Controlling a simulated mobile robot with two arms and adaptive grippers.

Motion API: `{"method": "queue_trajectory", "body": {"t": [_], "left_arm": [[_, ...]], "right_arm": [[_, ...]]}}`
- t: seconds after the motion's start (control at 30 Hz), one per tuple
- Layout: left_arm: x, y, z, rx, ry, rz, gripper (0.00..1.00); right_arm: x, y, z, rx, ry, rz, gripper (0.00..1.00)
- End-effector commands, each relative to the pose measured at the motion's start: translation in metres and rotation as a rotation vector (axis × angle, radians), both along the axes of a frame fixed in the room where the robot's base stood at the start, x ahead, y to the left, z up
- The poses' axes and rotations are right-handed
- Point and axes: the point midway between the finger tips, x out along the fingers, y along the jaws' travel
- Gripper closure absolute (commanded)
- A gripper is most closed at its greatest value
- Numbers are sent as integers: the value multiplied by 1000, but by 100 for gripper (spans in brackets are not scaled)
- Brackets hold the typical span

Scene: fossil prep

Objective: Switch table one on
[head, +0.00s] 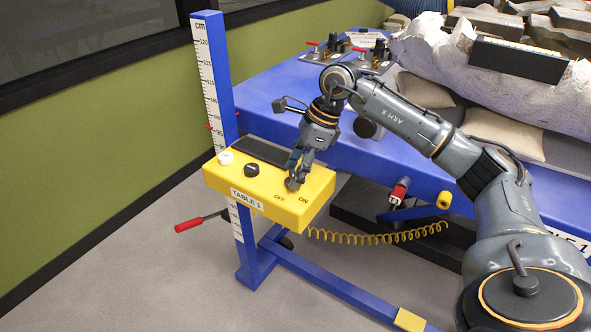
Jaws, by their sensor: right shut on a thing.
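The yellow control box (225,181) labelled "TABLE 1" is fixed at the corner of the blue table (262,92). On its top are a white knob (225,157), a black knob (252,170) and a grey rotary switch (291,184) beside the printed words OFF and ON. My right gripper (294,178) points down over the box and is shut on the grey switch, its fingers hiding most of it. Which way the switch is turned cannot be told. My left gripper is not in view.
A blue post with a centimetre scale (206,80) stands behind the box. A red-tipped lever (188,225) sticks out below it. A coiled yellow cable (375,238) hangs under the table. Pillows and a large pale fossil block (435,62) lie on the table at right.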

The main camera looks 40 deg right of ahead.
Motion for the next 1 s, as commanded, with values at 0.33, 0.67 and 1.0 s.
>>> {"method": "queue_trajectory", "body": {"t": [0.33, 0.67, 1.0], "left_arm": [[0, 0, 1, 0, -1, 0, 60], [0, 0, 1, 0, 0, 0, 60], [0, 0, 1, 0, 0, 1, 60]], "right_arm": [[2, -1, 1, 0, -2, 239, 79], [2, -1, 0, -1, -2, 338, 79], [2, -1, 0, -2, -2, 352, 79]]}}
